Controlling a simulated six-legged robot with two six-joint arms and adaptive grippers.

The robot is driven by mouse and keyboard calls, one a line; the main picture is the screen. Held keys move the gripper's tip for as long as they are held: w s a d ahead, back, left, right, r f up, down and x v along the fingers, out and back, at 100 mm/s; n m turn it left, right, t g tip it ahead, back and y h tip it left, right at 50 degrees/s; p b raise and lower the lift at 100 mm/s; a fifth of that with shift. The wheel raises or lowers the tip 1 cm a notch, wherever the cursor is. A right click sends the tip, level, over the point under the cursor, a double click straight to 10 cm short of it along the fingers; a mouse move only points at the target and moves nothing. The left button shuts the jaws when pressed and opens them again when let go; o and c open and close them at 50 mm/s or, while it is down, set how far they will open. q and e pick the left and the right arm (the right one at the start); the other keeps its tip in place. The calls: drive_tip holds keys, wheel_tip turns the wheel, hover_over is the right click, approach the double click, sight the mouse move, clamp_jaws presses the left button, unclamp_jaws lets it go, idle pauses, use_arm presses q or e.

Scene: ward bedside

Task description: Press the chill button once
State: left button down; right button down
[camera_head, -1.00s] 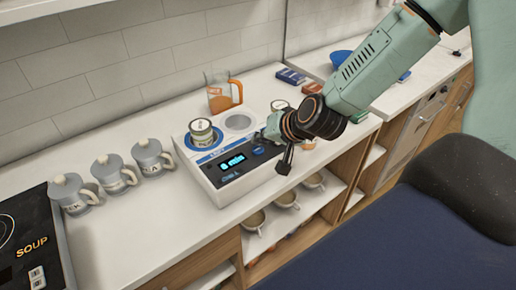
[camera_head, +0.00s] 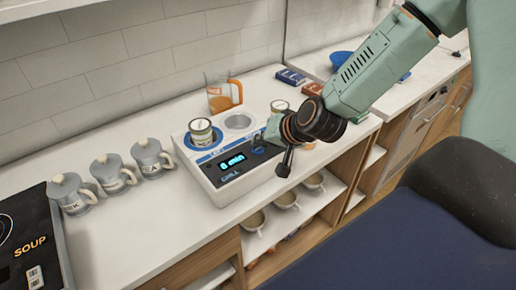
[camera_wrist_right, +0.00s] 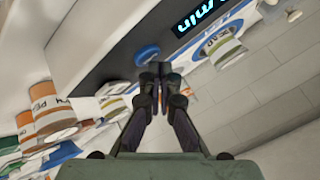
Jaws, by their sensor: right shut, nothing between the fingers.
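The chiller (camera_head: 226,184) is a white box on the counter with a dark front panel and a lit display (camera_head: 232,163) reading "8 min". The word "CHILL" is on its front below. A round blue button (camera_wrist_right: 147,53) shows on the panel in the right wrist view. My right gripper (camera_head: 262,143) is over the right end of the panel. In the wrist view its closed, empty fingertips (camera_wrist_right: 153,72) lie just beside the button; I cannot tell whether they touch it. In the head view the fingers hide the button. My left gripper is out of view.
A labelled can (camera_head: 201,132) stands in the chiller's left well; the right well (camera_head: 238,122) is empty. Several grey lidded pots (camera_head: 112,172) and the soup hob (camera_head: 30,235) are left.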

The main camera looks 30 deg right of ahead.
sight(260, 151)
drive_tip(key=shift+w+f, duration=0.1)
drive_tip(key=shift+f, duration=0.1)
drive_tip(key=shift+f+b, duration=0.2)
drive_tip(key=shift+b, duration=0.1)
drive_tip(key=shift+r, duration=0.1)
idle(0.5)
drive_tip(key=shift+r+p, duration=0.75)
drive_tip(key=shift+p, duration=0.15)
drive_tip(key=shift+r, duration=0.1)
wheel_tip(260, 151, up, 5)
drive_tip(key=p, duration=0.5)
idle(0.6)
